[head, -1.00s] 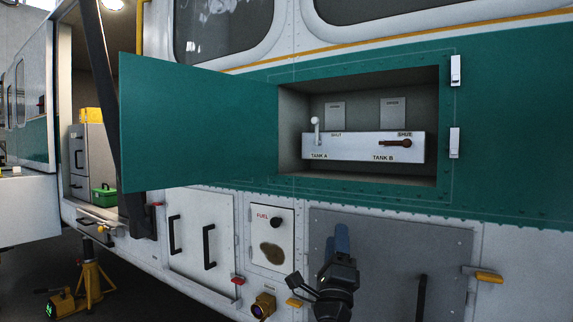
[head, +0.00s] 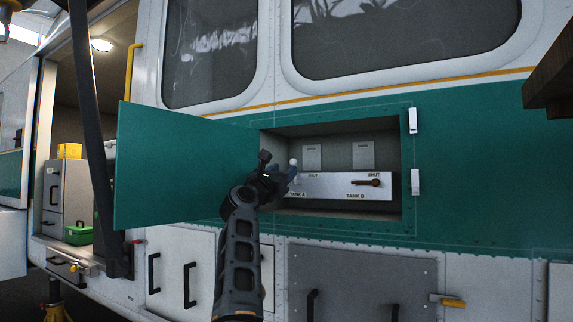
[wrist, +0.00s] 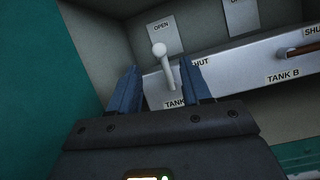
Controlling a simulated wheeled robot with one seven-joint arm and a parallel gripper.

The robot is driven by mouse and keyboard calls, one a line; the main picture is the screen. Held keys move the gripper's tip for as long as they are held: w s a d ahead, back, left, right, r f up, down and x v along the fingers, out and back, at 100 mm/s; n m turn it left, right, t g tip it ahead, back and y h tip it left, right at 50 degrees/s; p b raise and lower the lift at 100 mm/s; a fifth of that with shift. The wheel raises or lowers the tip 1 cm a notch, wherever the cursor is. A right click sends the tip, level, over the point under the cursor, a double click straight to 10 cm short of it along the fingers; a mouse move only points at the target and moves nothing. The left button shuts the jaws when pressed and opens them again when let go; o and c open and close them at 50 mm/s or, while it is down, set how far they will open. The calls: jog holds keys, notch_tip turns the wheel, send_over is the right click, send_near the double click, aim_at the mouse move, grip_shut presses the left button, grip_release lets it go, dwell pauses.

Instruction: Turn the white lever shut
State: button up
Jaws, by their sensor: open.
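The white lever (head: 294,163) stands upright on the TANK A side of the white panel (head: 340,190), inside the open compartment. In the wrist view the lever (wrist: 165,60) points up toward the OPEN plate (wrist: 162,32), and the word SHUT is to its right. My gripper (head: 286,176) reaches in at the compartment's left side and hides the lever's lower part in the head view. In the wrist view my gripper (wrist: 163,76) is open, with one blue finger on each side of the lever. I cannot tell whether either finger touches it.
A dark red lever (head: 367,183) lies horizontal at TANK B, by its own SHUT label. The green door (head: 175,165) stands open on the left. The compartment walls close in around my gripper. A dark brown object (head: 550,80) juts in at upper right.

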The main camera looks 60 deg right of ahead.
aim_at(292, 164)
jog(key=shift+p+x, duration=0.9)
jog(key=shift+x, duration=3.05)
jog(key=shift+r, duration=0.1)
jog(key=shift+c, duration=0.5)
grip_shut()
